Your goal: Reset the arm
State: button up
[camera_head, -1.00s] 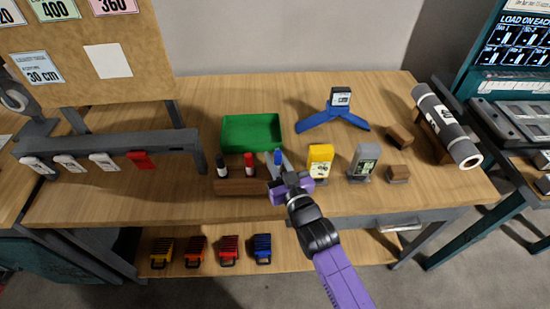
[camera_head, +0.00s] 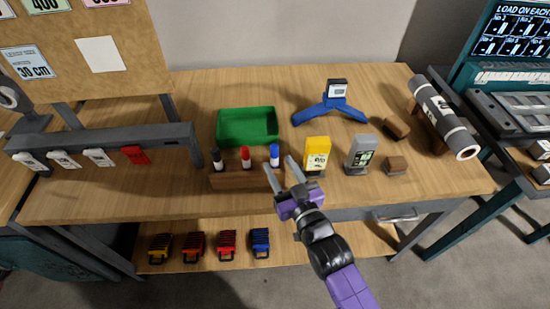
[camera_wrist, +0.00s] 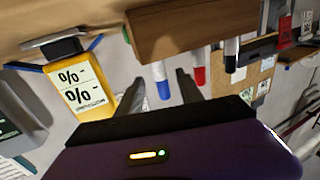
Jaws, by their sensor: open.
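My purple gripper (camera_head: 289,176) is open and empty over the front edge of the wooden table (camera_head: 400,205). The blue marker stands in a wooden block (camera_head: 238,181) with a red marker (camera_head: 245,157) and a black marker (camera_head: 217,159). In the wrist view, my fingers (camera_wrist: 187,85) show near the blue marker (camera_wrist: 160,80) and the block appears upside down.
A yellow box (camera_head: 316,153) and a grey box (camera_head: 360,154) stand right of my gripper. A green tray (camera_head: 247,140) lies behind the markers, with a blue stand (camera_head: 330,112) farther right. A grey roll (camera_head: 445,118) rests on a wooden support at the right.

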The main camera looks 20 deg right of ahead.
jog(key=shift+s, duration=0.8)
jog(key=shift+r, duration=0.3)
jog(key=shift+r+t, duration=0.3)
jog(key=shift+r, duration=0.55)
jog(key=s+r+g, duration=0.1)
jog(key=s, duration=1.7)
jog(key=s+r+g, duration=0.2)
jog(key=s, duration=1.6)
jog(key=shift+s+d+r+g, duration=0.15)
jog(key=shift+d+r+g, duration=0.15)
jog(key=shift+d, duration=0.15)
